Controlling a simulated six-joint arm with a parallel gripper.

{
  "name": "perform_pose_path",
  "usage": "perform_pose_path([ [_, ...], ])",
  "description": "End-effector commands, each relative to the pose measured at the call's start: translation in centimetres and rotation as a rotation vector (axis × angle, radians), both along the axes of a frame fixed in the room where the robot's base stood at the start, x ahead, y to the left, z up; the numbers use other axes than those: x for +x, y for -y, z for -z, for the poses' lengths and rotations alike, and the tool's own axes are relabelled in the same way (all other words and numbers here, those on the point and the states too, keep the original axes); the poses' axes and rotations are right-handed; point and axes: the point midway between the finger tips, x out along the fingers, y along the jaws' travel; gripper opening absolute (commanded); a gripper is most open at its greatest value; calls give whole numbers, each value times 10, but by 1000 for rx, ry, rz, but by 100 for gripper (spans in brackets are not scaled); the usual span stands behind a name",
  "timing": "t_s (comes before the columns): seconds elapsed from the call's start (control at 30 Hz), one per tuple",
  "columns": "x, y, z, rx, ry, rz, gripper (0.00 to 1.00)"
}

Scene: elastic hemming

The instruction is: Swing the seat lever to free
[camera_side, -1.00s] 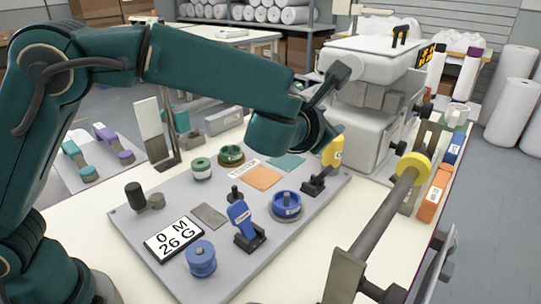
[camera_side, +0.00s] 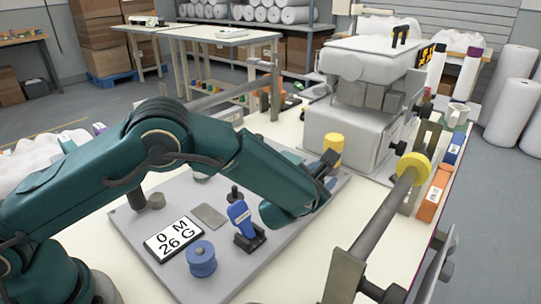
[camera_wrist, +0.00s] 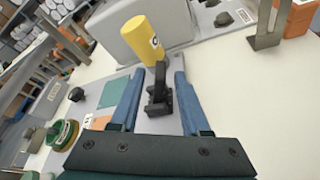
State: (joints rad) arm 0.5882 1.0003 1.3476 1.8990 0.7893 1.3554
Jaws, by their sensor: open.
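A yellow-handled lever (camera_side: 332,146) on a black base stands at the far right corner of the grey board (camera_side: 130,222). I cannot read its label to tell whether it is the seat lever. In the wrist view the yellow handle (camera_wrist: 143,36) leans up and left beyond my fingertips, and its black base (camera_wrist: 158,98) shows between my fingers. My gripper (camera_wrist: 159,73) is open, with one blue finger on each side of the base and a gap to both. In the side view my gripper (camera_side: 328,172) is low at the lever, its fingers partly hidden by my wrist.
A blue lever (camera_side: 240,214) and a blue spool (camera_side: 201,259) stand on the board, left of my wrist. A white machine (camera_side: 345,130) rises just behind the yellow lever. A grey rod with a yellow collar (camera_side: 412,167) runs along the right. White table (camera_wrist: 235,115) is clear right of my fingers.

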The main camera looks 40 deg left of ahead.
Motion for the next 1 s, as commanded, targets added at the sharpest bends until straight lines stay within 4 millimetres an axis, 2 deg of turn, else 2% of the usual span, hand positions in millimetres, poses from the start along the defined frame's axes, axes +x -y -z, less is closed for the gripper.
perform_pose_path([
  [0.2, 15, -4, 6, -1, -1, -2, 46],
  [0.57, 19, -4, 7, 1, -2, 1, 46],
  [0.63, 19, -4, 7, 0, -1, -1, 27],
  [0.7, 19, -4, 7, 0, -1, -1, 0],
  [1.0, 19, -4, 7, 0, -1, -1, 0],
])
